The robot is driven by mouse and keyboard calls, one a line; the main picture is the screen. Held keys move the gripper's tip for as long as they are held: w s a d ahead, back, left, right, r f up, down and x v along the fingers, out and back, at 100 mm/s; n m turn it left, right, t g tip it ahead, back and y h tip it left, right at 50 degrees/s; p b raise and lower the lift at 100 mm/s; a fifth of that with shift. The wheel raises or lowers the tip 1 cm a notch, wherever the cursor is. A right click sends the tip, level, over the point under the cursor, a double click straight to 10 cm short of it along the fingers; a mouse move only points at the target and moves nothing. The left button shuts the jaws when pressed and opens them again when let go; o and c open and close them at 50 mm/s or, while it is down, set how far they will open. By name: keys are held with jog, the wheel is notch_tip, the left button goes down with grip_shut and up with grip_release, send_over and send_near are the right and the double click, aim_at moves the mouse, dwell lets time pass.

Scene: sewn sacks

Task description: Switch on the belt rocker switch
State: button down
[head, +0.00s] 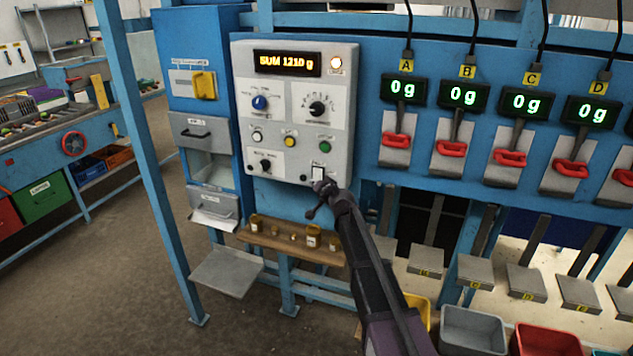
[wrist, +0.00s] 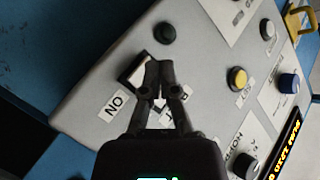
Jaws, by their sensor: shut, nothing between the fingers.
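The belt rocker switch (head: 318,171) is a small white rocker at the lower right of the grey control panel (head: 240,120). In the wrist view the rocker switch (wrist: 136,69) sits in a dark frame beside an "ON" label (wrist: 115,104). My gripper (head: 319,186) is shut and empty, with its tips right at the switch's lower edge. In the wrist view my gripper (wrist: 160,66) overlaps one side of the switch and hides part of it and of the belt label. I cannot tell whether the tips touch it or which way the rocker is tipped.
The panel also carries a lit display (head: 287,64) reading "SUM 1210 g", a blue knob (head: 260,102), a yellow button (head: 290,142) and a green button (head: 326,147). A dark button (wrist: 164,33) lies close to the switch. Red-handled levers (head: 452,148) stand to the right.

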jog(key=shift+w+d, duration=0.2)
jog(key=shift+w, duration=0.5)
dwell(1.0)
jog(key=shift+s, duration=0.2)
jog(key=shift+s+a, duration=0.2)
jog(key=shift+s, duration=0.35)
jog(key=shift+s, duration=0.15)
jog(key=shift+s+a+r+p, duration=0.1)
jog(key=shift+s+a, duration=0.15)
jog(key=shift+s, duration=0.5)
jog(key=shift+s+a+r+p, duration=0.1)
jog(key=shift+s+a+r, duration=0.1)
jog(key=shift+s, duration=0.55)
jog(key=shift+s+a+r+p, duration=0.1)
jog(key=shift+s+a, duration=0.15)
jog(key=shift+s, duration=0.5)
jog(key=shift+f, duration=0.1)
jog(key=s+d+f+g+h, duration=0.2)
jog(key=s+d+f+g, duration=0.2)
jog(key=s+d, duration=0.4)
jog(key=s+d+f+n+g+h, duration=0.1)
jog(key=s+d+f+g+h, duration=0.2)
jog(key=s+d, duration=0.6)
jog(key=s+d+f+n+g+h, duration=0.1)
jog(key=s+d+f+g, duration=0.5)
jog(key=s, duration=1.1)
jog(key=d+f+h, duration=0.1)
jog(key=d, duration=0.2)
jog(key=shift+f+h, duration=0.15)
jog(key=shift+h, duration=0.15)
